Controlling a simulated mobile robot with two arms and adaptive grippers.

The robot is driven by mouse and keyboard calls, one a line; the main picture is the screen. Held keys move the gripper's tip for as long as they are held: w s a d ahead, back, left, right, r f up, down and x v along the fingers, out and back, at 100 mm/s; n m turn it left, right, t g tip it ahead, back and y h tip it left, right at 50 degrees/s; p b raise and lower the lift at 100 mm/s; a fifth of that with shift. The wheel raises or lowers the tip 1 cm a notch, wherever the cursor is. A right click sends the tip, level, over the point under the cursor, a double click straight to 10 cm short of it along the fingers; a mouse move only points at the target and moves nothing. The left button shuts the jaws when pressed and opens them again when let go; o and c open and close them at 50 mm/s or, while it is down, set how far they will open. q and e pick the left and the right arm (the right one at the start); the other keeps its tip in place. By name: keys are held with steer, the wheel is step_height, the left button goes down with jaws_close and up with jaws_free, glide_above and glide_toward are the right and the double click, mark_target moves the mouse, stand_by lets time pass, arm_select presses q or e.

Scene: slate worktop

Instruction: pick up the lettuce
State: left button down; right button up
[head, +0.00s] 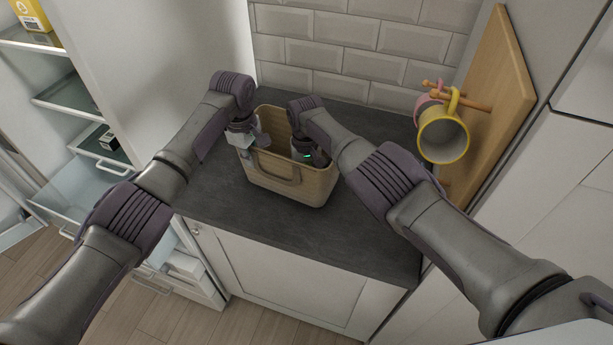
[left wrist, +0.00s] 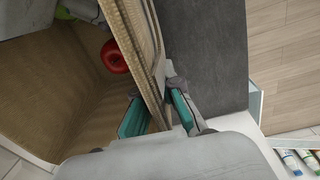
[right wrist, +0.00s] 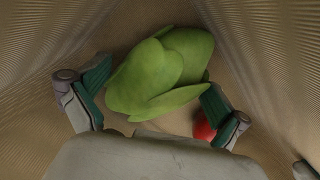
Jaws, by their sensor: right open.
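The green, leafy lettuce (right wrist: 160,72) lies at the bottom of the tan basket (head: 290,180). My right gripper (right wrist: 155,100) is down inside the basket, open, with one finger on either side of the lettuce's near part. The lettuce is hidden in the head view by the basket wall and my right arm. My left gripper (left wrist: 157,100) is at the basket's rim, one finger inside and one outside, shut on the wall. In the head view, my left gripper (head: 246,138) shows at the basket's left side.
A red, round fruit (left wrist: 114,56) lies in the basket, beside my right gripper's right finger. The dark worktop (head: 350,240) is clear in front of the basket. A mug (head: 443,138) hangs on a wooden rack at the right. An open fridge (head: 75,110) stands at the left.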

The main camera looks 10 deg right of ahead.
steer(key=c, duration=1.3)
steer(key=shift+o, duration=0.2)
steer(key=shift+r, duration=0.15)
steer(key=c, duration=0.3)
step_height(320, 180, up, 18)
steer(key=shift+f, duration=0.1)
arm_select(q)
steer(key=c, duration=1.2)
jaws_free()
steer(key=shift+c, duration=0.2)
